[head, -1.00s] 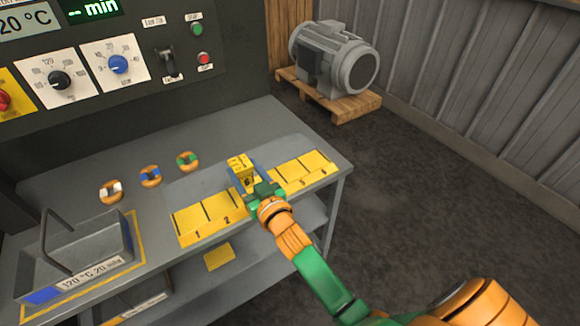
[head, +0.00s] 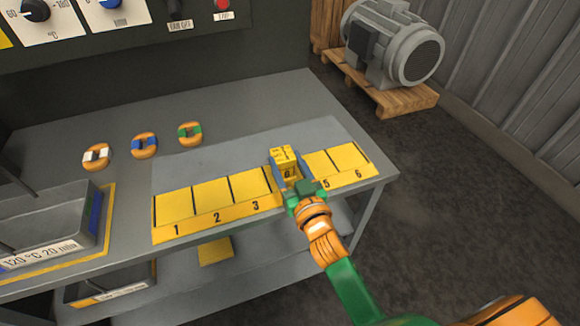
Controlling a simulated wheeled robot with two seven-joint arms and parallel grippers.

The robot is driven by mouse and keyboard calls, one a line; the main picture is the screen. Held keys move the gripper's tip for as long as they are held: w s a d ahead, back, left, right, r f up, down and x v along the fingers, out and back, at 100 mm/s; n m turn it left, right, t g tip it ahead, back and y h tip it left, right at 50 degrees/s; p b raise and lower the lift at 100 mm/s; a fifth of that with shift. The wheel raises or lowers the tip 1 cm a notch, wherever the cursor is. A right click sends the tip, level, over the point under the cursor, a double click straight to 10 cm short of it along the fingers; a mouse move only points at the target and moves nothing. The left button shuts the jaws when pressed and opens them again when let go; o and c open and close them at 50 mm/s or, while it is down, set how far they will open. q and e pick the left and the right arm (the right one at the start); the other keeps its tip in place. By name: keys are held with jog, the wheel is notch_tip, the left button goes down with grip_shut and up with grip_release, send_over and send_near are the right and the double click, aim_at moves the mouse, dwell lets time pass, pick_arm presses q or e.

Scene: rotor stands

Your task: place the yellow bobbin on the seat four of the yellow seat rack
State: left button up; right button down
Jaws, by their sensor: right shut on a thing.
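The yellow bobbin (head: 284,157) is a small yellow block with dark marks, in the head view at the middle. My right gripper (head: 287,175) is shut on it, with blue fingers on either side. The yellow seat rack (head: 217,204) is a row of yellow seats along the table's front, numbered 1 to 6. Bobbin and gripper cover the place between seats 3 and 5, where seat four lies. I cannot tell whether the bobbin touches the rack. The other visible seats are empty. My left gripper is out of view.
Orange rings with white (head: 96,157), blue (head: 144,145) and green (head: 190,133) bands lie behind the rack. A grey metal tray (head: 50,225) stands at left. A control panel (head: 130,50) rises behind the table. A motor (head: 395,45) sits on a wooden pallet on the floor.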

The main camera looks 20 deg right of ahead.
jog(key=shift+w+d, duration=0.1)
jog(key=shift+c, duration=1.9)
grip_release()
jog(key=shift+o, duration=1)
jog(key=shift+s+a+r, duration=0.15)
jog(key=shift+s+a, duration=0.05)
jog(key=shift+s, duration=0.05)
